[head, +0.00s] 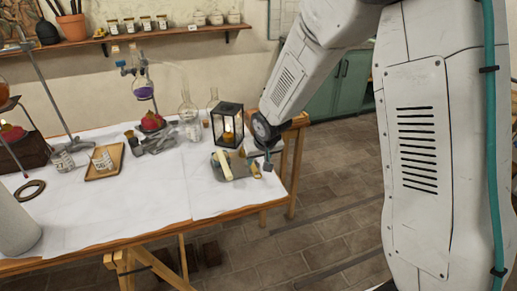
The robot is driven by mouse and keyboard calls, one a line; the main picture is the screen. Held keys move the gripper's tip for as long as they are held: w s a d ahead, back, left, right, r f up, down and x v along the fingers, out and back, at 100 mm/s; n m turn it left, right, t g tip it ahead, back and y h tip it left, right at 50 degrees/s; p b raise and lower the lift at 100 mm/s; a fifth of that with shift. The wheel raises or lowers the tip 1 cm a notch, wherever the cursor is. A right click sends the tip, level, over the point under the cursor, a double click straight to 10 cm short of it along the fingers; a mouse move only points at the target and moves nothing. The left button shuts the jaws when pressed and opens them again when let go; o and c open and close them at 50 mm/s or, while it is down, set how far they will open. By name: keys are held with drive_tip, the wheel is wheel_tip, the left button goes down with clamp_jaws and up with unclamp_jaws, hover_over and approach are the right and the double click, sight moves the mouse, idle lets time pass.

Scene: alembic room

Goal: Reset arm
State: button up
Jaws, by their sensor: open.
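My gripper (262,168) is at the right end of the white-covered table (135,217), seen small below my white arm. It is open, and I see nothing held between its fingers. It is above or beside a small grey board (238,171) with a pale yellow block (223,166) on it. Part of the board's right side is hidden by the gripper. A black lantern (227,125) stands just behind and to the left of the gripper.
Glass flasks (188,108) stand behind the board. A wooden tray (104,162) with a labelled jar lies at left, near a dark ring (29,190). A wall shelf (165,34) holds jars. A green cabinet (343,88) stands behind. The table's front middle is clear.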

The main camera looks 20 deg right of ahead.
drive_tip(key=s+d+r+g, duration=0.1)
drive_tip(key=s+d+r, duration=0.1)
drive_tip(key=s+r, duration=0.5)
drive_tip(key=s+d+r+g, duration=0.1)
drive_tip(key=s+r, duration=0.6)
drive_tip(key=s, duration=1)
drive_tip(key=s+d+r+g, duration=0.2)
drive_tip(key=s+r, duration=0.5)
drive_tip(key=s, duration=0.5)
drive_tip(key=shift+s+d, duration=0.3)
drive_tip(key=shift+d, duration=0.4)
